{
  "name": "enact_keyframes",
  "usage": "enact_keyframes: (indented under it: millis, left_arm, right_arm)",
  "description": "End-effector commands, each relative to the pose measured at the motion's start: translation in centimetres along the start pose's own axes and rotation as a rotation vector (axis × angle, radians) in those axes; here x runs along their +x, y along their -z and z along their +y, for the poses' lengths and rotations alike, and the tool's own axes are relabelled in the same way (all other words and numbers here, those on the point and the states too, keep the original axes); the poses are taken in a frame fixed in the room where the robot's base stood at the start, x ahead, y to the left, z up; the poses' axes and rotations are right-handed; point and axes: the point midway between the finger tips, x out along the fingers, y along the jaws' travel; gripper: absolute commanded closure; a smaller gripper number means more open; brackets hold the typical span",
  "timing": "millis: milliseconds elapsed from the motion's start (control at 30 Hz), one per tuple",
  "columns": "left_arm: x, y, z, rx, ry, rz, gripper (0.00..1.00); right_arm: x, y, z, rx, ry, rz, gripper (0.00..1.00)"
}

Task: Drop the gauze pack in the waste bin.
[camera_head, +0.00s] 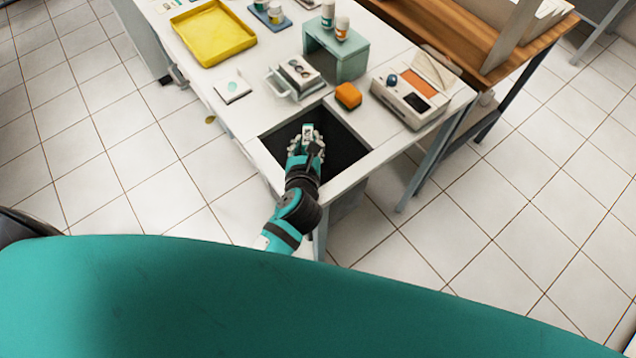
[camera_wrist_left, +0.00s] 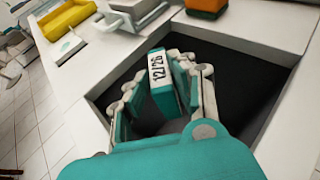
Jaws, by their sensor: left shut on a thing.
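My left gripper (camera_head: 308,140) is over the dark square opening (camera_head: 345,150) in the near corner of the white table. It is shut on a small teal pack with a white label, the gauze pack (camera_head: 307,130). In the left wrist view the gauze pack (camera_wrist_left: 160,80) stands between the two fingers (camera_wrist_left: 160,95), its label reading "12/26". Dark walls of the opening, which looks like the waste bin (camera_wrist_left: 245,95), surround the gripper. The bottom of the bin cannot be made out. My right gripper is not in view.
An orange block (camera_head: 348,95) and a white box device (camera_head: 414,95) stand beyond the opening. A metal tray with a handle (camera_head: 282,88), a teal stand (camera_head: 350,62) with bottles, a white square pad (camera_head: 232,90) and a yellow tray (camera_head: 212,33) are farther back.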

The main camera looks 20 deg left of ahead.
Motion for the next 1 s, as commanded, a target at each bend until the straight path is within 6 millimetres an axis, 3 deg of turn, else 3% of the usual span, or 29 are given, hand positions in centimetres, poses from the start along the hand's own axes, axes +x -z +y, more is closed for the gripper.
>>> enact_keyframes:
  millis: [33,200,567,667,1000]
  left_arm:
    - [0.0,0.0,0.0,0.0,0.0,0.0,0.73]
    - [0.0,0.0,0.0,0.0,0.0,0.0,0.51]
    - [-0.5,0.1,0.0,0.0,0.001,0.001,0.5]
    - [-1.8,0.1,0.0,0.001,0.0,0.001,0.5]
    - [-8.9,0.1,0.0,0.0,0.001,0.003,0.5]
  right_arm:
    - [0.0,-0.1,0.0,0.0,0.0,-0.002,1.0]
    - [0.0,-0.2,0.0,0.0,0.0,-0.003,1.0]
    - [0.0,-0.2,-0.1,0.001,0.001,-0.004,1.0]
    - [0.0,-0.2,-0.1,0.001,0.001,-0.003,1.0]
    - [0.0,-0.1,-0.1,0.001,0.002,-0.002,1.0]
